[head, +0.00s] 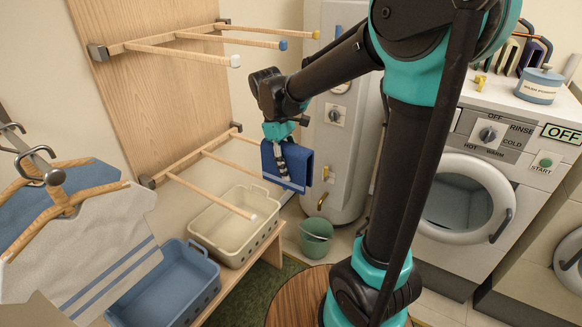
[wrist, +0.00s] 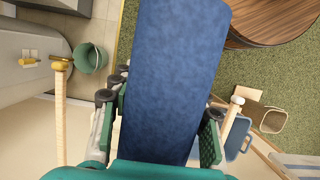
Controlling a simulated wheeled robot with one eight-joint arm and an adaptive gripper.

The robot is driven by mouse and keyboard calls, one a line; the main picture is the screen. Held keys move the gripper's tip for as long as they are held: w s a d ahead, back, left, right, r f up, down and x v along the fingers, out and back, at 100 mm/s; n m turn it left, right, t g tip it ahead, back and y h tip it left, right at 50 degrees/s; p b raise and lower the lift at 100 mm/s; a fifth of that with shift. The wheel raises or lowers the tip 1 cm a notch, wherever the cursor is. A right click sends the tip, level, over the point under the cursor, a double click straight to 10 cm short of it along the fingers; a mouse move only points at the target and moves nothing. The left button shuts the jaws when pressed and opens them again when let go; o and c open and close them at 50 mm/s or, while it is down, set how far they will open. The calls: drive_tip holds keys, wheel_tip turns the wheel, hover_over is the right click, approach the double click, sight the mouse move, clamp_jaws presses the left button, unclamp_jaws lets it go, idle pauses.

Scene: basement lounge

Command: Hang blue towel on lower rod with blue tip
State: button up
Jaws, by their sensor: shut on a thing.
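My gripper (head: 280,135) is shut on the folded blue towel (head: 286,168) and holds it by its top. The towel hangs at the lower rods, in front of the wooden panel (head: 155,85). In the wrist view the towel (wrist: 175,75) fills the middle, between a yellow-tipped rod (wrist: 60,115) on the left and a white-tipped rod (wrist: 229,122) on the right. The middle lower rod (head: 222,160) runs toward the towel; its tip is hidden in both views. I cannot tell whether the towel touches it. The upper rods end in white, blue (head: 283,45) and yellow tips.
A cream basket (head: 225,250) and a blue basket (head: 170,285) stand on a bench below the rods. A green bucket (head: 316,237) is on the floor by the water heater (head: 345,195). Hangers with clothes (head: 95,235) are at left, a washing machine (head: 480,185) at right.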

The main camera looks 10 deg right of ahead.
drive_tip(key=shift+w+a, duration=1)
drive_tip(key=shift+a, duration=0.3)
drive_tip(key=shift+w+a, duration=1)
drive_tip(key=shift+a, duration=0.3)
drive_tip(key=shift+w+a, duration=1)
drive_tip(key=shift+a, duration=0.3)
drive_tip(key=shift+f, duration=0.2)
wheel_tip(320, 180, down, 13)
drive_tip(key=o, duration=1.3)
drive_tip(key=shift+o, duration=0.2)
